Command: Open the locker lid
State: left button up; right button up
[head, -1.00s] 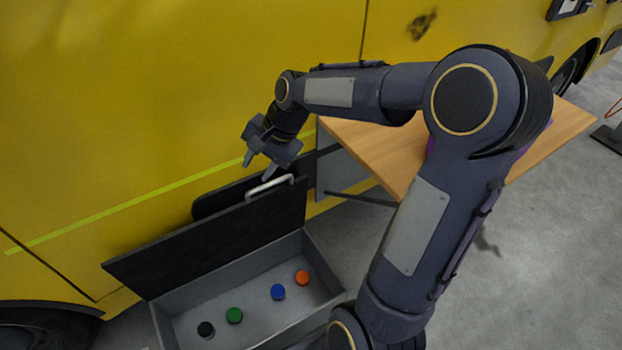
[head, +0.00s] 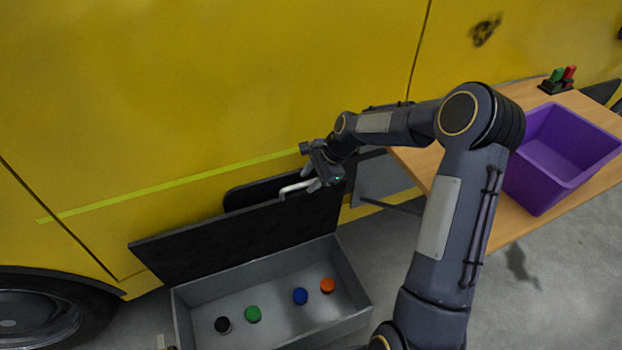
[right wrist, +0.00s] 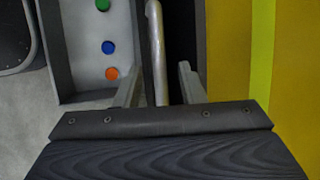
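The locker (head: 355,305) is a grey open-topped box on the floor against the yellow vehicle. Its dark lid (head: 240,240) stands raised at the back, leaning towards the vehicle. A pale bar handle (head: 297,187) is on the lid's upper edge; it also shows in the right wrist view (right wrist: 156,50). My right gripper (head: 314,183) is at the right end of the handle. In the right wrist view its fingers (right wrist: 160,84) are apart, with the handle between them and gaps on both sides. My left gripper is not in view.
Inside the locker lie black (head: 222,325), green (head: 252,314), blue (head: 300,296) and orange (head: 327,286) round pieces. A wooden table (head: 480,245) at right holds a purple bin (head: 560,155) and a small stand with green and red pieces (head: 558,80). Floor at lower right is clear.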

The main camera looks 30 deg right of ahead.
jog(key=shift+a+f, duration=0.1)
grip_shut()
dwell(0.3)
